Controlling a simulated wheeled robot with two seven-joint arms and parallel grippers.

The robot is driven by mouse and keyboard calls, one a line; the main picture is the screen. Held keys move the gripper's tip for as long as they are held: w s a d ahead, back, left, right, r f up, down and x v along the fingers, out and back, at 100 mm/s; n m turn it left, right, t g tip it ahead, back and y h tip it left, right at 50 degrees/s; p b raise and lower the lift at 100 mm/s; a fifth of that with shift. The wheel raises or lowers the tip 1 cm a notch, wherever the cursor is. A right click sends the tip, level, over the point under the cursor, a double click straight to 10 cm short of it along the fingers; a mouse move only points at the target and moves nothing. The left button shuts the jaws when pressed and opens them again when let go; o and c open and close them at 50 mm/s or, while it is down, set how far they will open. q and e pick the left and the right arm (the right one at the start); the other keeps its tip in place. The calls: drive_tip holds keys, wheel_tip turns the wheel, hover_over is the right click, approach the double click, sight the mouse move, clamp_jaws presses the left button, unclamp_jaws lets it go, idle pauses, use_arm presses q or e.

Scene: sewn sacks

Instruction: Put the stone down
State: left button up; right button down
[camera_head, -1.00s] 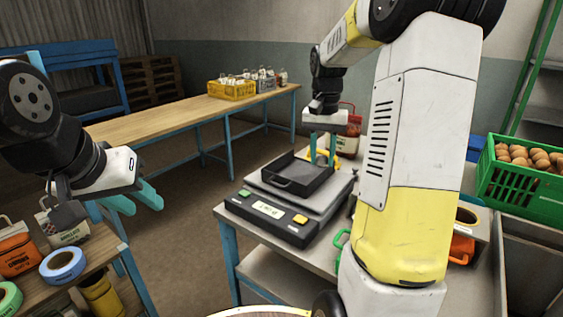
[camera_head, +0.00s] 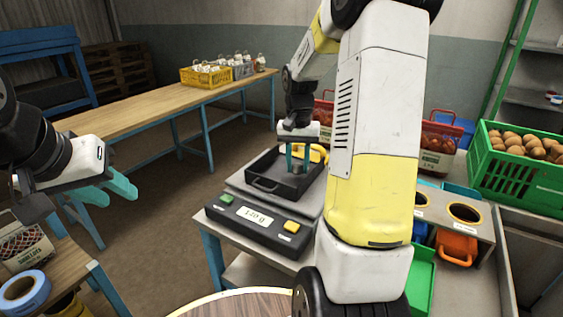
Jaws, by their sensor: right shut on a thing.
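My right gripper (camera_head: 298,160) points down over the black tray (camera_head: 262,187) on the scale (camera_head: 258,226), its teal fingers inside the tray's outline. It is shut on a small grey thing, likely the stone (camera_head: 296,181), which is mostly hidden by the fingers and the tray wall. I cannot tell whether the stone touches the tray floor. My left gripper (camera_head: 112,192) is open and empty at the left, above the floor between the tables.
A green crate of brown, round things (camera_head: 515,178) stands at the right. Red-handled sacks (camera_head: 437,145) stand behind my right arm. A yellow crate (camera_head: 206,77) sits on the long wooden table.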

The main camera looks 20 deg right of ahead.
drive_tip(key=shift+f, duration=0.75)
drive_tip(key=shift+f, duration=0.1)
drive_tip(key=c, duration=1.3)
unclamp_jaws()
